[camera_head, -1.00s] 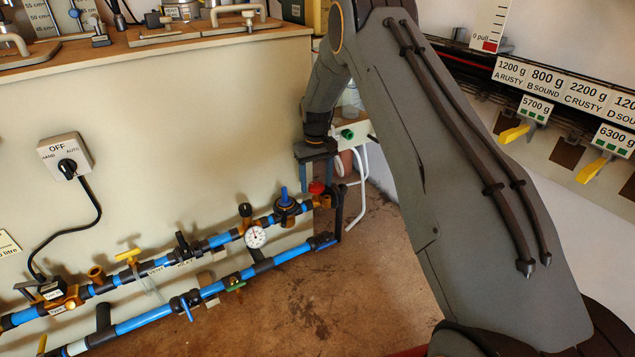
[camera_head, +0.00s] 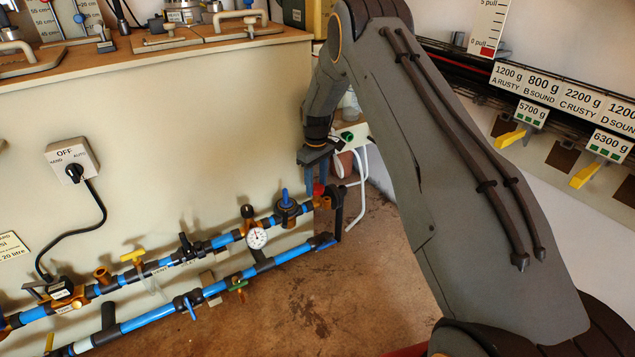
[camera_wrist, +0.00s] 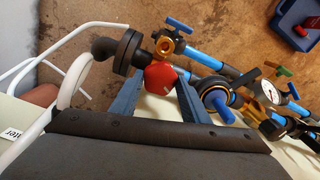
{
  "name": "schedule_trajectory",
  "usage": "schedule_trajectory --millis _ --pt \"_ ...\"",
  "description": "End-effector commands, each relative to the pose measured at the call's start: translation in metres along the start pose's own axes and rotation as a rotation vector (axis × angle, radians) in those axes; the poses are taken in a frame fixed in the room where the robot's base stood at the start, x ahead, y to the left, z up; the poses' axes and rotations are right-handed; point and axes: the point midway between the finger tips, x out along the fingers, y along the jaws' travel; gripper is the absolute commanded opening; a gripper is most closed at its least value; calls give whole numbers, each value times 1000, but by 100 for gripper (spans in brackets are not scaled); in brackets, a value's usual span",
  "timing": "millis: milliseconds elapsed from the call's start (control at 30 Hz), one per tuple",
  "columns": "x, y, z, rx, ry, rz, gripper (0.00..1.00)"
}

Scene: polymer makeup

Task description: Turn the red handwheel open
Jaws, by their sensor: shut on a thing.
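The red handwheel (camera_wrist: 160,77) sits on a brass valve (camera_wrist: 168,42) near the end of the pipe run. In the head view the handwheel (camera_head: 319,188) shows only in part, as my fingers stand in front of it. My gripper (camera_wrist: 158,92) has its two blue-grey fingers on either side of the handwheel and is shut on it. In the head view my gripper (camera_head: 318,178) points down at the right end of the upper pipe. The wheel's underside and stem are hidden.
Close by are a blue-handled valve (camera_head: 286,205), a pressure gauge (camera_head: 256,238) and a black pipe end (camera_wrist: 118,52). White bent tubing (camera_head: 361,180) runs to the right. A panelled bench (camera_head: 200,130) stands behind the pipes. The floor (camera_head: 320,290) in front is clear.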

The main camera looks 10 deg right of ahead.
Motion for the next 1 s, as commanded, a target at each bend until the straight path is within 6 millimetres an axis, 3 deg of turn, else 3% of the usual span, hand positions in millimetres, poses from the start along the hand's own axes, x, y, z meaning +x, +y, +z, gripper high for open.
schedule_trajectory --millis 200,233,333,733,1000 --pt "-1 2 0 -1 1 3 19" --pt "-1 2 0 -1 1 3 45" --pt "-1 2 0 0 1 3 60" --pt "-6 0 -1 -1 1 2 60" --pt "-42 0 -1 -1 2 3 60"
